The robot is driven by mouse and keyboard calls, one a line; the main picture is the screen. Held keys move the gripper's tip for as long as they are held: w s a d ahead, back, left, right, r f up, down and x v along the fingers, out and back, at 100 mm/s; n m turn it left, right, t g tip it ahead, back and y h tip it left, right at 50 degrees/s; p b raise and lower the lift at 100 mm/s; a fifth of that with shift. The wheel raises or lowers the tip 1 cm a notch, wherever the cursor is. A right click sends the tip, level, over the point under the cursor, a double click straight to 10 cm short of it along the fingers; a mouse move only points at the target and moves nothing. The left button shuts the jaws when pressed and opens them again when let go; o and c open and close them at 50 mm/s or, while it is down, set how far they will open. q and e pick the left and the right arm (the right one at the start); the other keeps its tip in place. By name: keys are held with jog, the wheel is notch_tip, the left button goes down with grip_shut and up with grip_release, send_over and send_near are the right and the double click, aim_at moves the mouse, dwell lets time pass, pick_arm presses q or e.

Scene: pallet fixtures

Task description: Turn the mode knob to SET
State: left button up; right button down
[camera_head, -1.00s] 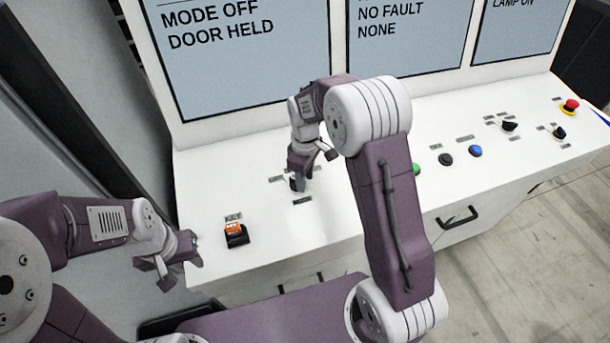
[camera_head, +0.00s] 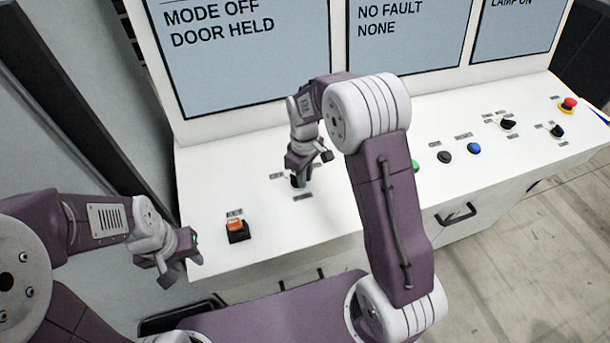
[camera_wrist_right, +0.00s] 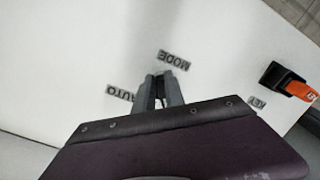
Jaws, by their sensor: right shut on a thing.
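The black mode knob (camera_head: 296,182) sits on the white sloping panel, mostly hidden by my right gripper (camera_head: 298,174). In the right wrist view, my right gripper (camera_wrist_right: 160,92) points at the panel between the MODE label (camera_wrist_right: 174,60) and the AUTO label (camera_wrist_right: 121,93). Its fingers are close together on the knob, which barely shows between them. The left screen (camera_head: 240,65) reads MODE OFF and DOOR HELD. My left gripper (camera_head: 180,270) hangs at the panel's left front edge, fingers apart and empty.
An orange key switch (camera_head: 236,229) on a black base stands left of the knob. To the right are green, black (camera_head: 445,158) and blue (camera_head: 474,148) buttons, two black knobs and a red emergency button (camera_head: 569,104). Black handles are on the panel front.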

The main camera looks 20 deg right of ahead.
jog(key=m, duration=0.4)
jog(key=shift+s+a, duration=0.25)
jog(key=shift+a, duration=0.15)
pick_arm(q)
jog(key=shift+r+p, duration=0.45)
jog(key=shift+r, duration=0.05)
pick_arm(e)
jog(key=shift+a+m, duration=0.15)
jog(key=shift+m, duration=0.6)
jog(key=shift+a+m, duration=0.15)
jog(key=shift+m, duration=0.6)
jog(key=c, duration=1.4)
grip_release()
pick_arm(q)
jog(key=shift+w, duration=0.1)
jog(key=shift+f+b, duration=0.55)
pick_arm(e)
notch_tip(320, 180, up, 9)
